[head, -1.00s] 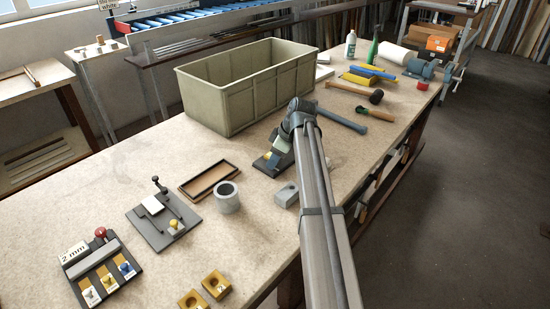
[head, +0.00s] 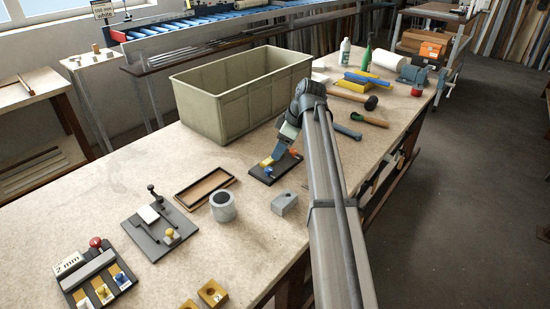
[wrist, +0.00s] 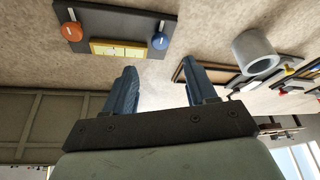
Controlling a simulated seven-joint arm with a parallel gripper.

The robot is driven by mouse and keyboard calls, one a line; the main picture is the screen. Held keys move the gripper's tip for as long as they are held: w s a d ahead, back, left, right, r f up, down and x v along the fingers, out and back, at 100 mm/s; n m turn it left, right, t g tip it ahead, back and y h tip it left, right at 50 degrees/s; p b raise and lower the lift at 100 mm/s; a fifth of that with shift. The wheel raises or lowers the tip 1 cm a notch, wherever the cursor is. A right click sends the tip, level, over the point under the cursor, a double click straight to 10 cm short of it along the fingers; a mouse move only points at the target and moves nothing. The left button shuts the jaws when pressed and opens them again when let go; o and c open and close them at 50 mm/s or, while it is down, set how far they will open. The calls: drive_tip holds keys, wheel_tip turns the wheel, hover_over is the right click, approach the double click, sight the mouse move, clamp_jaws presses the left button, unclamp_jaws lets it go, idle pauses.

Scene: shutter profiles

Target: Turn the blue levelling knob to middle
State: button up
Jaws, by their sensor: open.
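A dark plate (head: 263,178) lies on the workbench in front of the large bin. It carries a yellow-framed gauge (wrist: 118,50), an orange knob (wrist: 72,31) and a blue knob (wrist: 160,41). In the wrist view the blue knob sits at the plate's right end. The orange knob also shows in the head view (head: 293,152). My gripper (wrist: 160,76) is open and empty, its two blue fingers apart. In the wrist view the blue knob lies beyond the fingertips, in line with the gap between them. In the head view my gripper partly covers the plate.
A grey ring (head: 223,207), a shallow wooden tray (head: 190,200) and a grey block (head: 284,203) stand near the plate. The green-grey bin (head: 222,110) rises close behind. Mallets (head: 352,97) lie farther right. Bare bench top lies left of the bin.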

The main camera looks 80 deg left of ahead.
drive_tip(key=shift+v, duration=2.5)
drive_tip(key=shift+w, duration=0.1)
